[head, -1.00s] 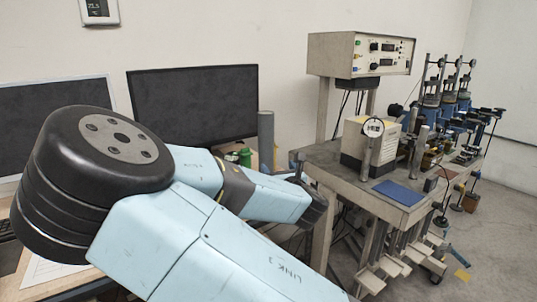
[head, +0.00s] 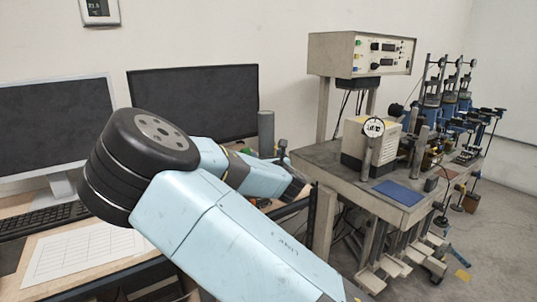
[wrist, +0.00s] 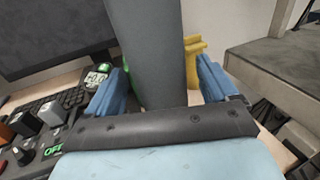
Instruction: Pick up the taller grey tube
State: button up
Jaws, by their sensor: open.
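The grey tube (head: 266,130) stands upright on the desk, right of the dark monitor, with its lower part hidden behind my arm. In the wrist view the tube (wrist: 153,50) is large and shows between the two blue finger pads of my gripper (wrist: 160,88). The gripper is open, with a gap visible on each side of the tube. Its base is hidden by the gripper body. I cannot tell how far along the fingers the tube lies. I cannot make out a second, shorter grey tube on the desk.
A yellow object (wrist: 193,60) stands just right of the tube, and a green one (wrist: 103,67) is to its left. The lever frame table (head: 340,173) is close on the right.

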jog(key=shift+x, duration=0.8)
jog(key=shift+r, duration=0.1)
grip_shut()
